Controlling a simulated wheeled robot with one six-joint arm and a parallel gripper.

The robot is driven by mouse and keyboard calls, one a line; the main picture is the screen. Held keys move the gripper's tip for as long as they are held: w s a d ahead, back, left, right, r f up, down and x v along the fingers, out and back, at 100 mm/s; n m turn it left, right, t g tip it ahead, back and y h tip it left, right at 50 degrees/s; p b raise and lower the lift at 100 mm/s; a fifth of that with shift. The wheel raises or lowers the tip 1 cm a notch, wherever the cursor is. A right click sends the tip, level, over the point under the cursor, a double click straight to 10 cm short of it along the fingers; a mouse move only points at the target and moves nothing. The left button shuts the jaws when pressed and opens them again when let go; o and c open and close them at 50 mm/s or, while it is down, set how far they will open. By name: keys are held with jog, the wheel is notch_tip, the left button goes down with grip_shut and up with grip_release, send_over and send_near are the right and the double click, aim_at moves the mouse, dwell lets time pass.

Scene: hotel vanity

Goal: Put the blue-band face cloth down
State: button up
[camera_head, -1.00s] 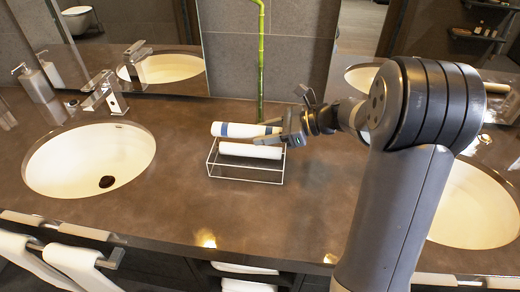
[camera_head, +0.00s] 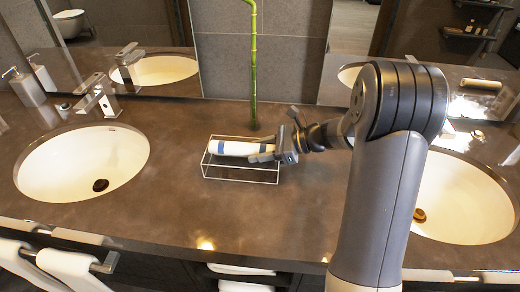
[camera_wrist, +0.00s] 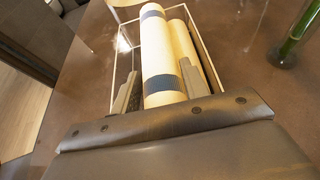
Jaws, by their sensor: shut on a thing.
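The blue-band face cloth (camera_head: 235,148) is a white roll with dark blue bands, lying level. My gripper (camera_head: 272,153) is shut on its right end in the head view. In the wrist view the fingers (camera_wrist: 158,88) stand on either side of the cloth (camera_wrist: 157,50), near one blue band. The cloth is within the outline of a thin wire tray (camera_head: 240,181), at about rim height or lower. A plain white roll (camera_wrist: 186,45) lies beside it in the tray. Whether the cloth touches the tray floor cannot be told.
A green bamboo stem (camera_head: 253,70) stands behind the tray; its base (camera_wrist: 283,55) shows in the wrist view. Sinks lie left (camera_head: 80,165) and right (camera_head: 460,200). The brown counter (camera_head: 180,200) around the tray is clear. A mirror runs along the back.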

jog(key=shift+s+f, duration=0.2)
jog(key=shift+f, duration=0.25)
jog(key=o, duration=1)
jog(key=shift+s+f, duration=0.1)
jog(key=shift+f, duration=0.05)
jog(key=shift+r, duration=0.4)
jog(key=v, duration=0.8)
jog(key=r+v, duration=0.1)
jog(key=v, duration=0.3)
jog(key=shift+w, duration=0.25)
jog(key=shift+a, duration=0.1)
jog(key=x, duration=1.1)
jog(key=shift+w+a+f, duration=0.1)
jog(key=shift+a+f, duration=0.15)
jog(key=shift+a, duration=0.05)
jog(key=shift+r, duration=0.1)
